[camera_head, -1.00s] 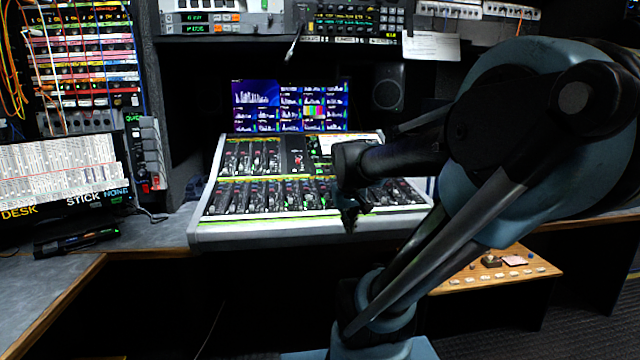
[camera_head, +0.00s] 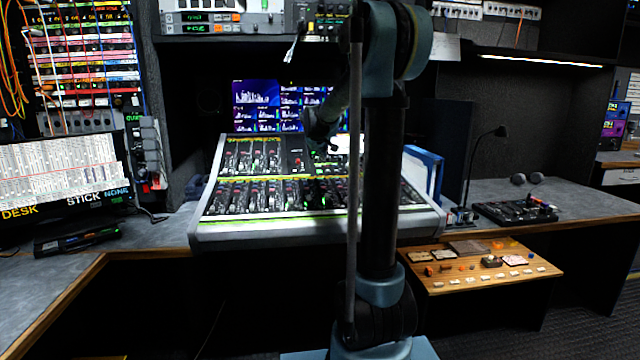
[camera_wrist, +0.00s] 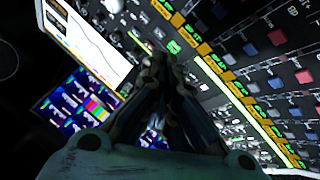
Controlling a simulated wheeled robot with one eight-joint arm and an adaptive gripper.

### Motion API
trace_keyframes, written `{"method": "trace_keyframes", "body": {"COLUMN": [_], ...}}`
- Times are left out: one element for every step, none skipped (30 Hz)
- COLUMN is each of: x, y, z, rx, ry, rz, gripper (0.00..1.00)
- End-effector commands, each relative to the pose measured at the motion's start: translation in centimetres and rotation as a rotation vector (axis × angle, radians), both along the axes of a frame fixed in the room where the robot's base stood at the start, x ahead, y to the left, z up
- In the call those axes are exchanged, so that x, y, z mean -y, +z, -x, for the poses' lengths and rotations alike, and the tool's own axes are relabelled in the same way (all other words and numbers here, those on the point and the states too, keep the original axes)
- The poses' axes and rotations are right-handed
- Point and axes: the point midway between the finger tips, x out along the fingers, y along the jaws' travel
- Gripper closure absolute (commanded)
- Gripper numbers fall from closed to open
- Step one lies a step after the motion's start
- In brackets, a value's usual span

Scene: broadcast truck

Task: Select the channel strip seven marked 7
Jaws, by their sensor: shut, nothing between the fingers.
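The mixing console (camera_head: 300,237) has a pale frame and rows of faders and channel strips. It also fills the right of the wrist view, with coloured buttons and green and yellow lit strips (camera_wrist: 236,86). No number 7 is readable, so I cannot tell which strip is seven. My gripper (camera_head: 330,146) is over the upper middle of the console, partly dark against it. In the wrist view my gripper (camera_wrist: 160,66) is shut and empty, its fingertips in front of the panel beside the yellow-lit strip. I cannot tell whether it touches. My upright arm hides part of the console's right side.
A multi-window monitor (camera_head: 256,104) stands behind the console. A light console screen (camera_wrist: 84,38) lies near my fingers in the wrist view. A wooden shelf (camera_head: 480,284) with small items and a desk lamp (camera_head: 484,150) are to the right.

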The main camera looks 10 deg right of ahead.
Motion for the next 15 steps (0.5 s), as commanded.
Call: {"method": "trace_keyframes", "body": {"x": [-0.2,-0.3,-0.5,-0.5,-0.6,-0.6,-0.7,-0.7,-0.7,-0.7,-0.7,-0.7,-0.7,-0.7,-0.7], "y": [0.1,0.2,0.2,0.2,0.3,0.3,0.3,0.3,0.3,0.3,0.3,0.3,0.3,0.3,0.3], "z": [-1.2,-1.7,-2.2,-2.6,-2.8,-3.1,-3.2,-3.3,-3.3,-3.3,-3.3,-3.3,-3.3,-3.3,-3.3], "rx": [0.011,0.016,0.022,0.025,0.028,0.031,0.033,0.034,0.035,0.035,0.035,0.035,0.035,0.034,0.034], "ry": [0.008,0.013,0.017,0.020,0.021,0.024,0.025,0.026,0.026,0.026,0.026,0.026,0.026,0.025,0.025], "rz": [0.009,0.013,0.018,0.021,0.023,0.026,0.027,0.028,0.028,0.028,0.028,0.028,0.028,0.028,0.028], "gripper": [1.00,1.00,1.00,1.00,1.00,1.00,1.00,1.00,1.00,1.00,1.00,1.00,1.00,1.00,1.00]}}
